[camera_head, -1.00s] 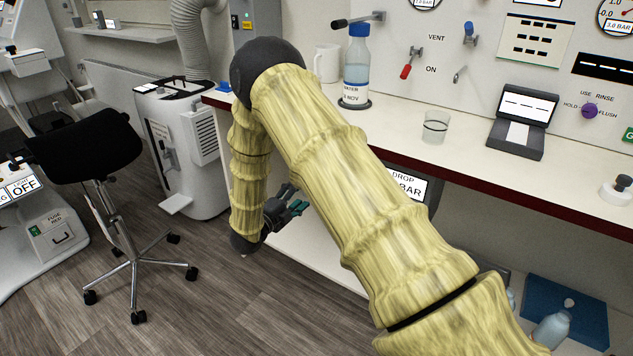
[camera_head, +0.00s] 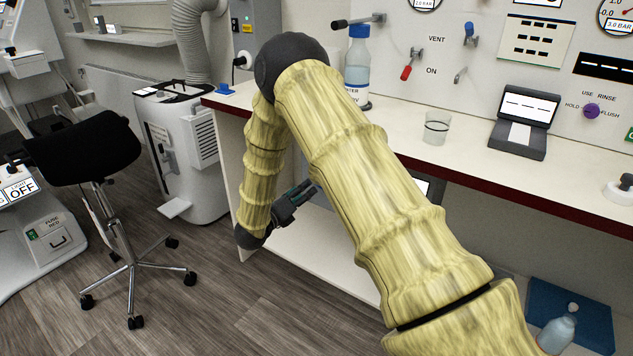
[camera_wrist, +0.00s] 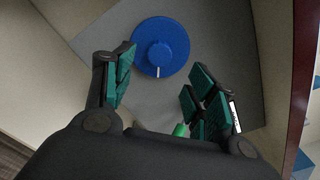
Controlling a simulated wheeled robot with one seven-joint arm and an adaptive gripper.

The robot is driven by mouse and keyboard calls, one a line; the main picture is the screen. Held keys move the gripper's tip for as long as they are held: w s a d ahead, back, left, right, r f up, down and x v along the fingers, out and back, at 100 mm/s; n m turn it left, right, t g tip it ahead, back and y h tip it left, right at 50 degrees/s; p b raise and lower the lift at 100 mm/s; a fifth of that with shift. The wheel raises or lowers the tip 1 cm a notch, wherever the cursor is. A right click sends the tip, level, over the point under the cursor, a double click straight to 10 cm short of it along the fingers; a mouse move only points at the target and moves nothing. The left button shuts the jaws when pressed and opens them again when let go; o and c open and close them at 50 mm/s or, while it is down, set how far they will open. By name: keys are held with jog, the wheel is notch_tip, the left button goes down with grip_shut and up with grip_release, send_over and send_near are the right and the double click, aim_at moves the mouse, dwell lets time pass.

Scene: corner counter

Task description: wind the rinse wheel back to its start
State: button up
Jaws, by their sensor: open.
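A round blue wheel (camera_wrist: 160,48) with a raised hub and a white mark at the hub's lower edge shows in the wrist view, on a grey panel (camera_wrist: 225,30). No label on it can be read. Whether the fingers are level with the wheel cannot be told. In the head view my gripper (camera_head: 312,187) is below the counter's front edge, behind my arm; the blue wheel is hidden there. A purple knob (camera_head: 591,111) marked RINSE, HOLD and FLUSH is on the wall panel.
The counter (camera_head: 400,125) overhangs my gripper; its dark red edge (camera_wrist: 299,75) runs down the wrist view's right side. A glass (camera_head: 436,128), bottle (camera_head: 357,65) and small laptop-like device (camera_head: 523,125) stand on top. A black stool (camera_head: 85,150) stands left on the floor.

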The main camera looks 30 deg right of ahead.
jog(key=x, duration=0.8)
jog(key=shift+w+d, duration=0.2)
jog(key=shift+d, duration=0.1)
jog(key=shift+c, duration=0.4)
jog(key=c, duration=0.9)
